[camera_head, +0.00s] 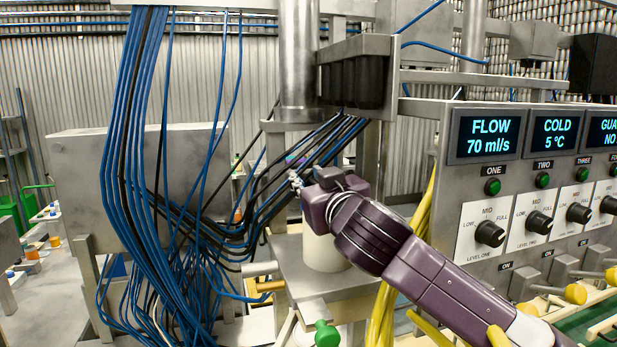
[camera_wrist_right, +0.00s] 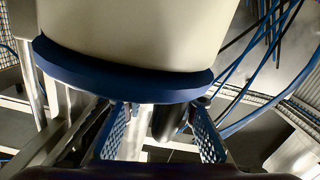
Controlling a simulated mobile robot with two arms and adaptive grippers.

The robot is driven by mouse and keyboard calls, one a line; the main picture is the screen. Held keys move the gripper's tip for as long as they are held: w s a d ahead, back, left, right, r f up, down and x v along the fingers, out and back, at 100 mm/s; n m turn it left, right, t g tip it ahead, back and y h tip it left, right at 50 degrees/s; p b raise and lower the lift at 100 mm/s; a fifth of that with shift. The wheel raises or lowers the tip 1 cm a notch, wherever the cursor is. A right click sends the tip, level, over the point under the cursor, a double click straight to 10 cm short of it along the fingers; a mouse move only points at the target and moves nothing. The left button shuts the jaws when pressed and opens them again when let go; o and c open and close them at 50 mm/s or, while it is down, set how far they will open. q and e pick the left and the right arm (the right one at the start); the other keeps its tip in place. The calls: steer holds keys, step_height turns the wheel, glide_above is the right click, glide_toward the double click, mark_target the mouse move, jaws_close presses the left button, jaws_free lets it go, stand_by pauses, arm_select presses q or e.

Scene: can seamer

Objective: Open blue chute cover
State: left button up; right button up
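In the right wrist view, a dark blue curved cover or rim (camera_wrist_right: 125,84) runs along the edge of a large cream cylinder (camera_wrist_right: 140,35). My right gripper (camera_wrist_right: 160,112) has its two lattice-padded fingers spread apart, with their tips close to the lower edge of the blue part. Whether they touch it I cannot tell. Nothing shows held between them. In the head view, my right gripper (camera_head: 296,182) is small and partly hidden by its wrist, above a cream cylinder (camera_head: 325,252) on a metal stand. The blue part is not clearly visible there. My left gripper is not in view.
A thick bundle of blue and black cables (camera_head: 130,150) hangs left of my right gripper. A control panel (camera_head: 490,205) with screens and knobs stands at the right. Yellow hoses (camera_head: 383,310) run below my right arm. A green knob (camera_head: 326,334) sits at the bottom.

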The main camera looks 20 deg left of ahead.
steer(key=shift+a, duration=0.1)
jaws_close()
steer(key=shift+w+r, duration=0.1)
steer(key=shift+r, duration=0.05)
steer(key=shift+w+d+r+m, duration=0.15)
steer(key=shift+d+r+m, duration=0.1)
steer(key=shift+r+m, duration=0.3)
steer(key=shift+w+d+r+m, duration=0.1)
steer(key=shift+d+r+m, duration=0.15)
steer(key=shift+m, duration=0.5)
steer(key=shift+w+d+r+m, duration=0.25)
steer(key=shift+r+m, duration=0.15)
steer(key=shift+m, duration=0.1)
steer(key=shift+w+d+r+m, duration=0.1)
steer(key=shift+d+r+m, duration=0.15)
steer(key=shift+r+m, duration=0.2)
steer(key=shift+w+d+r+m, duration=0.25)
steer(key=shift+d+r+m, duration=0.1)
steer(key=shift+m, duration=0.3)
steer(key=shift+w+d+r, duration=0.25)
steer(key=shift+d+r, duration=0.05)
steer(key=shift+d, duration=0.05)
